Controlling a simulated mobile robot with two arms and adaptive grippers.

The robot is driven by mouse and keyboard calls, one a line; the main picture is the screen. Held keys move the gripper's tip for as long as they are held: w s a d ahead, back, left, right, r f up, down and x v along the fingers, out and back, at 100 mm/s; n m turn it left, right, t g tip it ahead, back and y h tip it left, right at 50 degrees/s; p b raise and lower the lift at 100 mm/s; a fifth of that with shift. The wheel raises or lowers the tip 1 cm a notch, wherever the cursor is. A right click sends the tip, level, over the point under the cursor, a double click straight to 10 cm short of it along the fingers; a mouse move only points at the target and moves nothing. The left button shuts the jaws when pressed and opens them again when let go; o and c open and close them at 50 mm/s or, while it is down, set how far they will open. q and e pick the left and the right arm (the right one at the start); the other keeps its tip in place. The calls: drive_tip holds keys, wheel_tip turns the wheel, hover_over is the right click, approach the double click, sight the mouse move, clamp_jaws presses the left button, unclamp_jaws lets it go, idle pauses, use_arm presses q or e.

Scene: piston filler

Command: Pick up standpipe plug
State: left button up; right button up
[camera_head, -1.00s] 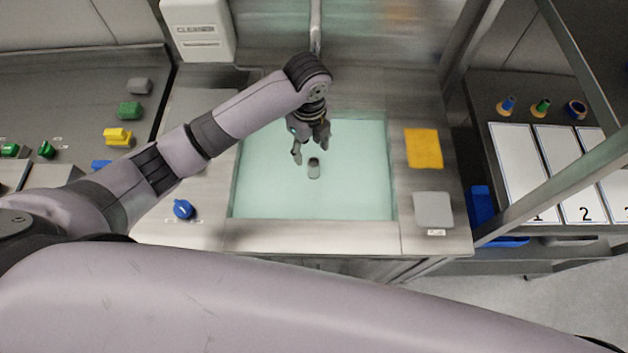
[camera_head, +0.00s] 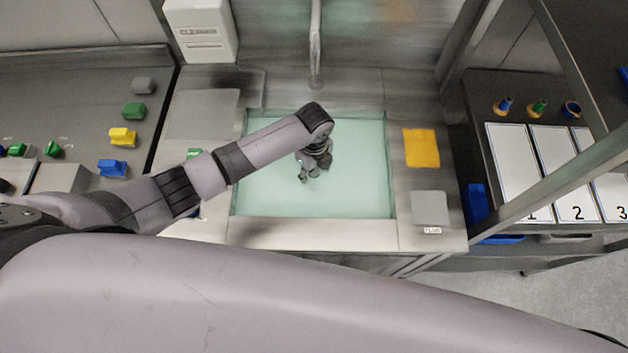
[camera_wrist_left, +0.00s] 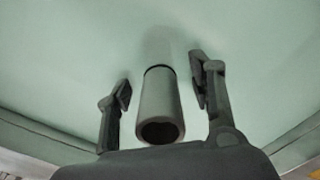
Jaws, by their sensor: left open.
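The standpipe plug is a grey, hollow-ended cylinder (camera_wrist_left: 160,108) standing in the sink (camera_head: 270,196), which is full of pale green water. In the left wrist view it sits between the two spread fingers of my left gripper (camera_wrist_left: 163,80), with visible gaps on both sides. A dark ring shows near its far end. In the head view my left gripper (camera_head: 310,173) is low over the middle of the sink and hides the plug. My left gripper is open and holds nothing. My right gripper is not in view.
A faucet (camera_head: 315,45) rises behind the sink. A yellow cloth (camera_head: 421,147) and a grey pad (camera_head: 430,208) lie on the right ledge. Coloured blocks (camera_head: 123,137) are on the left counter. A metal frame post (camera_head: 540,190) stands at the right.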

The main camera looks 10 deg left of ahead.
use_arm(q)
drive_tip(key=shift+c, duration=0.4)
clamp_jaws()
drive_tip(key=shift+r, duration=0.1)
idle(0.5)
